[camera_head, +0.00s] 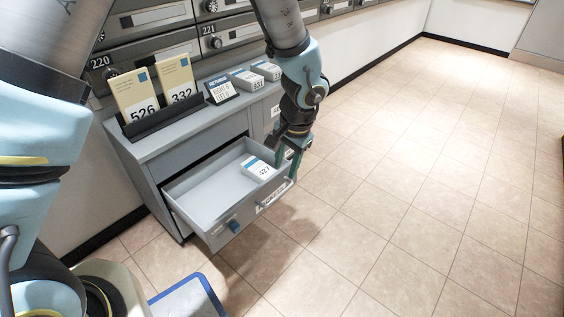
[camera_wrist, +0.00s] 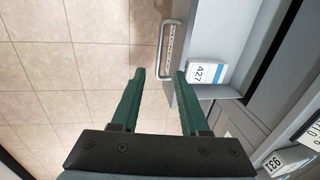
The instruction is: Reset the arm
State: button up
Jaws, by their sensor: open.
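My gripper (camera_wrist: 160,78) has two green fingers, spread apart with nothing between them. In the head view my gripper (camera_head: 287,172) hangs pointing down at the right end of the open drawer (camera_head: 200,196), by the front. I cannot tell whether it touches the drawer. In the wrist view the drawer front and its handle (camera_wrist: 165,48) lie just beyond the fingertips. A small white and blue box marked 427 (camera_head: 258,168) lies inside the drawer; it also shows in the wrist view (camera_wrist: 206,72), right of the fingers.
The grey cabinet (camera_head: 150,172) carries a rack with cards 526 (camera_head: 140,98) and 332 (camera_head: 176,80), a small dark sign (camera_head: 221,90) and white boxes (camera_head: 245,78). Mailboxes (camera_head: 150,16) line the wall behind. The tiled floor (camera_head: 430,150) to the right is clear.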

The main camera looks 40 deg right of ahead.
jog(key=w+a+r+n, duration=0.35)
jog(key=w+a, duration=0.35)
jog(key=a, duration=0.3)
jog(key=w+a+r+n, duration=0.3)
jog(key=w+a+r, duration=0.3)
jog(key=a, duration=0.4)
jog(key=a+r+n, duration=0.2)
jog(key=a+n, duration=0.2)
jog(key=a, duration=0.6)
jog(key=a+r+n, duration=0.2)
jog(key=a+n, duration=0.2)
jog(key=a, duration=0.6)
notch_tip(320, 180, up, 36)
jog(key=s+p, duration=0.1)
jog(key=p, duration=3.5)
jog(key=shift+a+g+h, duration=0.3)
jog(key=shift+a, duration=0.05)
